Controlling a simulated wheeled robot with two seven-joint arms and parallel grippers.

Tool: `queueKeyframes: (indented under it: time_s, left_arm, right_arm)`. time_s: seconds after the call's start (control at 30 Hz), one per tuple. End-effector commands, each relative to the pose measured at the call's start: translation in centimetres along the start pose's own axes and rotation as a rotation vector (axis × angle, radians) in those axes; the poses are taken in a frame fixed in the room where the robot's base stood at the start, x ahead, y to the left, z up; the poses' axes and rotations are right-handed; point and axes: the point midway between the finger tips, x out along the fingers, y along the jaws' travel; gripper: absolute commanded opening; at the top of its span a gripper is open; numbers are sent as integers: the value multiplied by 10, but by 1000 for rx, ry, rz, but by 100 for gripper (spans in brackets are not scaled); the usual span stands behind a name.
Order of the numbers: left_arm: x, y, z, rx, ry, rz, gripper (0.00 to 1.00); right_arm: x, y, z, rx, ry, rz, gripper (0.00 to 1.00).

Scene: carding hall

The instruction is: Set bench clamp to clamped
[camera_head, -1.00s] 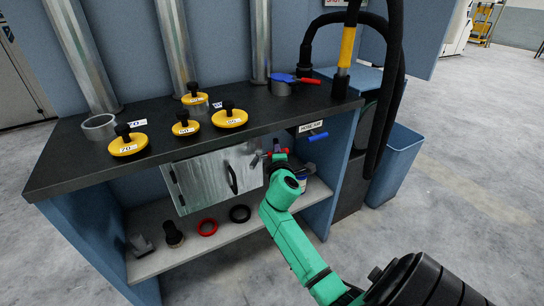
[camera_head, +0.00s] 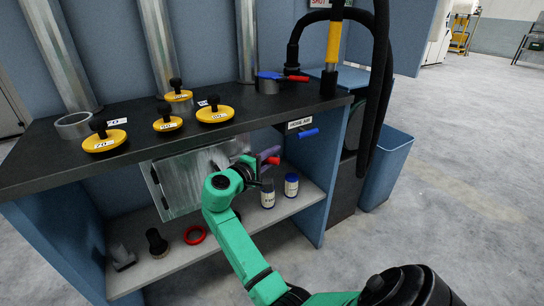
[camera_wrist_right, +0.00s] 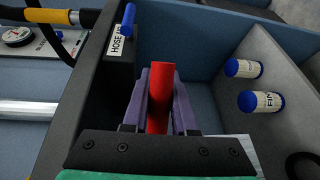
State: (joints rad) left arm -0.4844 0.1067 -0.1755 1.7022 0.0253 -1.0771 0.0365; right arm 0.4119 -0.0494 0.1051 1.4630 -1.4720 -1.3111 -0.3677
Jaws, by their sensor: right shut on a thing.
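My right gripper (camera_head: 262,158) reaches under the front edge of the bench. In the right wrist view its purple fingers (camera_wrist_right: 158,105) are shut on a red handle (camera_wrist_right: 158,98), which stands up between them. The red handle's end (camera_head: 273,161) also shows in the head view. I cannot tell for sure that it belongs to the bench clamp; its base is hidden by the gripper. A grey round fitting (camera_head: 267,86) with a blue lever (camera_head: 270,75) and a red grip (camera_head: 298,78) stands on the bench top. My left gripper is not in view.
Yellow weighted discs with black knobs (camera_head: 215,114) stand on the dark bench top (camera_head: 60,150). A blue-handled hose valve (camera_head: 309,133) is on the front edge. Two blue-capped bottles (camera_head: 291,185) and a red ring (camera_head: 195,234) are on the shelf. A metal door (camera_head: 178,180) hangs behind my arm.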

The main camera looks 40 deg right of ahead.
Motion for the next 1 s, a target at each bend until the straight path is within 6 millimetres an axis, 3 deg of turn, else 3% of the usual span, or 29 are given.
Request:
queueKeyframes:
  time_s: [0.53, 0.57, 0.6, 0.63, 1.0]
  left_arm:
    - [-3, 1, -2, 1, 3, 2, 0]
    - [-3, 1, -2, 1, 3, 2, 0]
    - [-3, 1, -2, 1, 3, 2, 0]
    - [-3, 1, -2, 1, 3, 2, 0]
    - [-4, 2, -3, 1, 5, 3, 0]
  right_arm:
    - [-1, -1, 2, 1, -29, -3, 0]
    - [-1, -1, 2, 1, -29, -3, 37]
    - [-1, -1, 2, 1, -29, -3, 52]
    - [-1, -1, 2, 1, -28, -3, 56]
    - [0, 0, 2, 2, -26, -1, 56]
